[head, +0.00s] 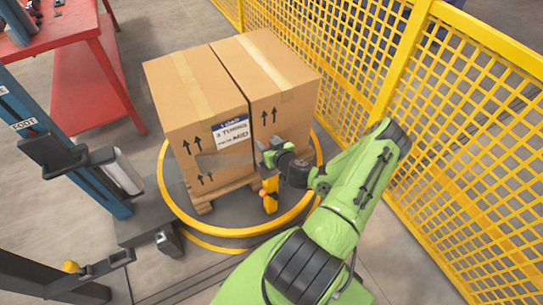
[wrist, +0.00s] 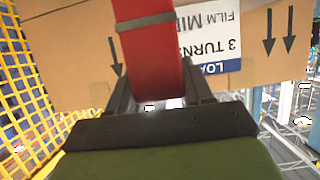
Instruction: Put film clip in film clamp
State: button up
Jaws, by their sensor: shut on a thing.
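My gripper (head: 270,152) is in front of the right carton's lower front face. In the wrist view my gripper (wrist: 150,105) is shut on a red piece with a grey band, which I take to be the film clip (wrist: 150,60). The clip runs up out of the picture, and its lower end is between the fingers. In the head view the clip cannot be made out clearly. A yellow upright post (head: 270,197) with a small orange part stands just below my gripper at the turntable's edge; it may be the film clamp, but its jaws are too small to tell.
Two tall cartons (head: 195,110) stand on a wooden pallet on the yellow-rimmed turntable (head: 245,232). A faint grey film patch lies across their front. A blue mast with a white film roll (head: 120,170) stands left. Yellow mesh fencing (head: 450,120) closes the right side.

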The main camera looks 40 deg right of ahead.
notch_tip(320, 180, down, 4)
jog(key=shift+f+b, duration=0.1)
jog(key=shift+b, duration=0.5)
jog(key=shift+f, duration=0.15)
jog(key=o, duration=1)
jog(key=shift+o, duration=0.2)
